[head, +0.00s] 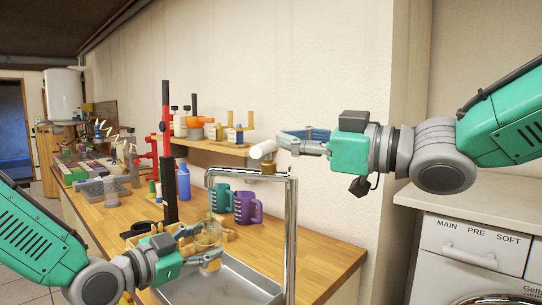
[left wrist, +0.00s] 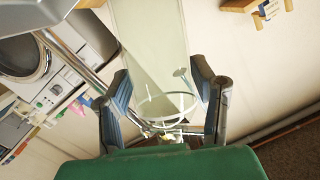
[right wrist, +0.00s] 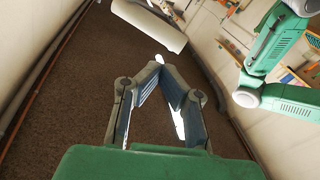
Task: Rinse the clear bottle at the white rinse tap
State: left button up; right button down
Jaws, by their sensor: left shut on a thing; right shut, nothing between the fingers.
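My left gripper (head: 207,246) is shut on the clear bottle (head: 208,232), above the steel sink in the head view. The bottle also shows between the blue fingers in the left wrist view (left wrist: 155,55). The tall chrome tap (head: 291,230) rises at the sink, its spout bending left above the bottle. A white cylinder (head: 262,150) sits on a brass piece at the top of the tap. My right gripper (head: 284,141) is shut and empty beside this white part. In the right wrist view a white cylinder (right wrist: 150,25) lies beyond the closed fingertips (right wrist: 160,62).
The steel sink (head: 262,284) is set in the wooden counter (head: 325,262). A purple mug (head: 247,208) and a teal mug (head: 221,198) stand behind the tap. A black-and-red post (head: 168,165) stands to the left. A white washing machine (head: 470,255) is at the right.

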aim_at(268, 151)
jog(key=s+d+f+m+t+h, duration=0.3)
jog(key=s+d+m+t, duration=0.1)
jog(key=m, duration=1.1)
jog(key=s+d+f+m+t+h, duration=0.25)
jog(key=m+t, duration=0.25)
jog(key=m, duration=0.9)
jog(key=shift+h, duration=0.35)
jog(key=x, duration=0.3)
jog(key=a+x, duration=0.1)
jog(key=x, duration=0.3)
jog(key=s+x, duration=0.1)
jog(key=x, duration=0.3)
jog(key=shift+a+r, duration=0.35)
jog(key=shift+a, duration=0.1)
jog(key=shift+w+a+r, duration=0.1)
jog(key=shift+a, duration=0.3)
jog(key=shift+m, duration=0.3)
